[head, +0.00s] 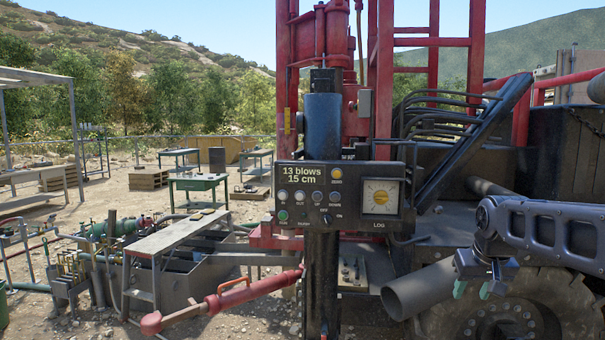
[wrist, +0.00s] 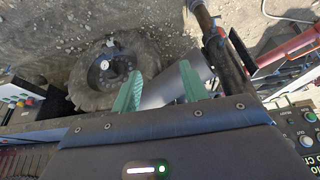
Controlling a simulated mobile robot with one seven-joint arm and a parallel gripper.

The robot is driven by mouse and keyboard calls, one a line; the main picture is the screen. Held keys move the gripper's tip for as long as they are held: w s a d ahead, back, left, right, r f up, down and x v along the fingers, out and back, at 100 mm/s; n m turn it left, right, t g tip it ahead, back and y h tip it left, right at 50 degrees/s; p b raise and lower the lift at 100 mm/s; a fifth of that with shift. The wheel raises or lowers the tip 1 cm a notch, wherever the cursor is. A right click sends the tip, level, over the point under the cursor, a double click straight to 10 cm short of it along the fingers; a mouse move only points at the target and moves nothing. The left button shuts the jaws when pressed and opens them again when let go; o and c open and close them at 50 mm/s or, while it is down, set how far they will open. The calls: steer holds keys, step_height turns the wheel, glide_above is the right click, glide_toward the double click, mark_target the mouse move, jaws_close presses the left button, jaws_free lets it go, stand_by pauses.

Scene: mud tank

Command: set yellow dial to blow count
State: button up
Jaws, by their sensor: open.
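The yellow dial (head: 381,197) sits on a pale square scale plate at the right end of a dark control panel (head: 290,228), above the label LOG. A small display (head: 303,175) on the panel reads "13 blows 15 cm". The dial's exact setting is too small to read. My gripper (head: 475,289) is open and empty, to the right of and lower than the panel, with its green fingers pointing down. In the wrist view my gripper (wrist: 162,90) shows its fingers apart with a grey pipe behind them. Part of the panel (wrist: 297,120) shows at the right edge there; the dial is not visible in it.
A large grey pipe (head: 421,290) lies close to my gripper, left of it. A big tyre (head: 540,308) is below. A red mast (head: 478,60) rises behind the panel. Open air lies before the panel.

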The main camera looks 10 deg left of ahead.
steer(key=shift+c, duration=1.2)
steer(key=n+t, duration=1.3)
steer(key=n, duration=0.5)
glide_toward(382, 200)
steer(key=shift+w+f, duration=0.1)
steer(key=shift+w, duration=4.15)
jaws_close()
